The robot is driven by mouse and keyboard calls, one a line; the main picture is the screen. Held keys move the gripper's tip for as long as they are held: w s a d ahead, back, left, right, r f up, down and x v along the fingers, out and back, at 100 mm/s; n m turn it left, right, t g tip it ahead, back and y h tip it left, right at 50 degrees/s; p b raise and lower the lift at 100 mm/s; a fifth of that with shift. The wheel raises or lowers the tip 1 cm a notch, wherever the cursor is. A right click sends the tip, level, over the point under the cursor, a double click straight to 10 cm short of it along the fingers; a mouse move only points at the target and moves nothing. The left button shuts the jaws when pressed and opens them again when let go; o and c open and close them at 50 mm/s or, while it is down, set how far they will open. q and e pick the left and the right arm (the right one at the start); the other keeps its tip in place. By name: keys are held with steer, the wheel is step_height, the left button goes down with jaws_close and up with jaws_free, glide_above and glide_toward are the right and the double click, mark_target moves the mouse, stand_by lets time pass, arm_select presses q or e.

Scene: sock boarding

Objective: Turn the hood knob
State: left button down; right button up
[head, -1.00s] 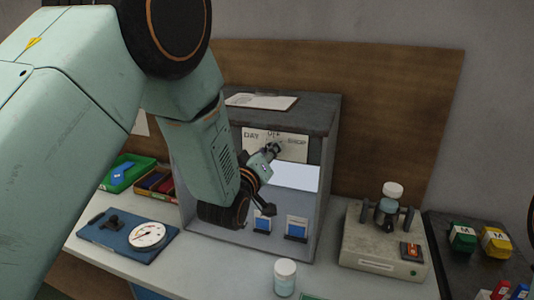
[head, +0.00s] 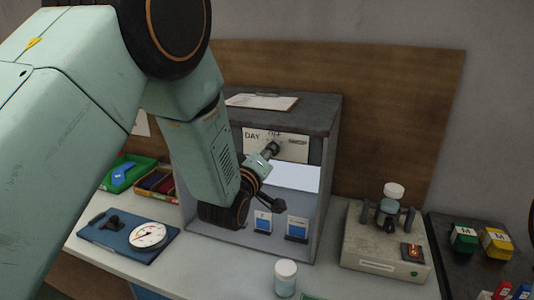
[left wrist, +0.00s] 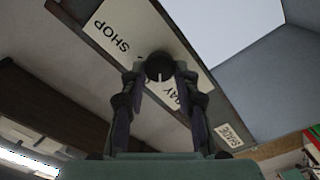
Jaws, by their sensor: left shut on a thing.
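The hood knob (left wrist: 159,66) is dark and round with a white mark; in the left wrist view the mark points down toward my palm. It sits on a pale label plate (left wrist: 117,33) reading SHOP and DAY; in the head view the plate (head: 292,149) also shows OFF at the top. The plate is on the front of the grey hood (head: 325,160). My left gripper (head: 271,149) reaches up to the plate, its fingers (left wrist: 159,77) on either side of the knob and shut on it. The fingers largely hide the knob in the head view.
Two small blue-and-white boxes (head: 297,229) stand inside the hood, close to my left wrist. A white-capped jar (head: 286,278) stands in front. A grey apparatus (head: 382,254) is to the right, a blue board with a dial (head: 149,235) to the left. A clipboard (head: 261,101) lies on top.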

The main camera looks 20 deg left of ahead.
arm_select(q)
steer(key=c, duration=1.3)
jaws_free()
steer(key=shift+c, duration=0.2)
steer(key=o, duration=0.3)
steer(key=shift+w+d, duration=0.1)
steer(key=shift+w, duration=0.05)
steer(key=shift+o, duration=0.2)
steer(key=shift+s, duration=0.2)
steer(key=s, duration=1.1)
steer(key=shift+s+a, duration=0.25)
steer(key=shift+s, duration=0.1)
steer(key=shift+s, duration=0.1)
